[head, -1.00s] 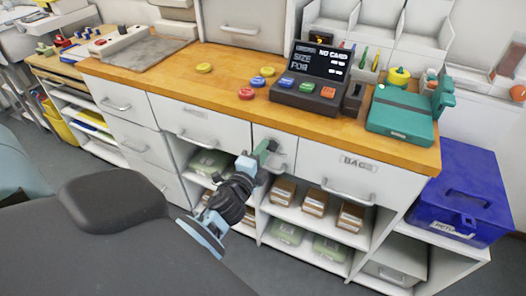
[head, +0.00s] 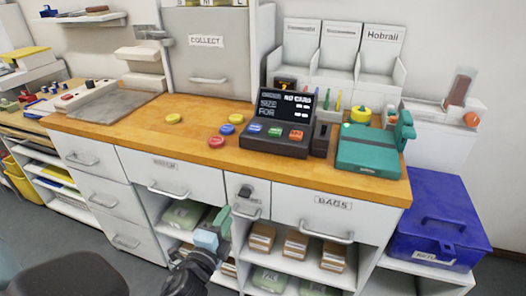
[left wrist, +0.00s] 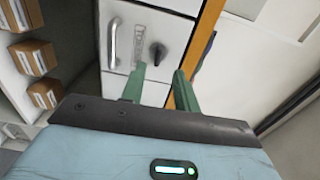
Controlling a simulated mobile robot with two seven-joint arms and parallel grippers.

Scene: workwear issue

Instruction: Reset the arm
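My left gripper (head: 219,222) is low in front of the counter in the head view, before the cabinet front below the small drawer (head: 246,193) with a dark knob. In the left wrist view its two green fingers (left wrist: 156,85) stand apart with nothing between them. A drawer front with a handle and a dark knob (left wrist: 157,52) shows beyond the fingertips, apart from them. My right gripper is in neither view.
The wooden counter (head: 200,136) carries a dark terminal (head: 277,141), a teal device (head: 370,150) and several coloured discs. A blue lidded box (head: 440,215) stands at the right. Drawer handles stick out, including the one on the BAGS drawer (head: 325,228). Shelves below hold cartons (head: 296,244).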

